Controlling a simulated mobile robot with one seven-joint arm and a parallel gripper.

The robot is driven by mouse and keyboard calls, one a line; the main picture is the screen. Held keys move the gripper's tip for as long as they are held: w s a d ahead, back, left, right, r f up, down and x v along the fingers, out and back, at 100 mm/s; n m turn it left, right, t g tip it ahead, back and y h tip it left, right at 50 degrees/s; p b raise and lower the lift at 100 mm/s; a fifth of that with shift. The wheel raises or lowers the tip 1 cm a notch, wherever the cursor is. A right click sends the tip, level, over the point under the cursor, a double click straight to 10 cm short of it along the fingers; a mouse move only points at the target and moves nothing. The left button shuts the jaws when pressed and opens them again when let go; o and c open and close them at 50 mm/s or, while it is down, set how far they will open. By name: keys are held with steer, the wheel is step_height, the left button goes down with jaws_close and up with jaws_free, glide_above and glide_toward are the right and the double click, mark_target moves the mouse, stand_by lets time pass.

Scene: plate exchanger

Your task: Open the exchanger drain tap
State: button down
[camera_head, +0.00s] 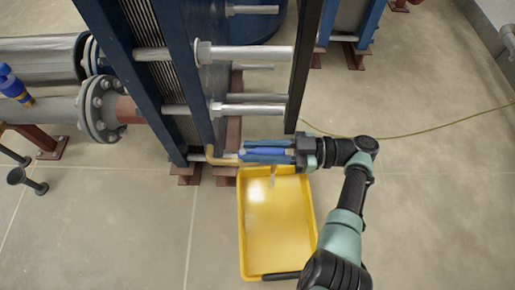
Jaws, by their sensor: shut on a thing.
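The exchanger drain tap shows as a brass-coloured pipe (222,160) low on the blue plate exchanger frame (118,60). My gripper (246,153) reaches in from the right, level with the tap's outer end. Its fingers lie close together around a blue part that looks like the tap's handle (264,152). The fingers and wrist hide most of the tap body, so the handle's exact angle cannot be told. A yellow tray (243,225) stands on the floor below the tap and my gripper. A small greyish shape, unclear, shows just under the gripper over the tray.
Long steel tie bars (250,54) and a dark upright bar (304,65) stand above and behind my gripper. Flanged pipes (98,110) and a blue-handled valve (12,86) are at the left. A thin yellowish hose (430,134) crosses the floor.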

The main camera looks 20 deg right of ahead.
steer(key=shift+w+r, duration=0.1)
steer(key=shift+w, duration=0.05)
stand_by(0.3)
steer(key=c, duration=0.8)
jaws_free()
steer(key=shift+o, duration=0.5)
steer(key=shift+a+t, duration=0.2)
steer(key=shift+t, duration=0.1)
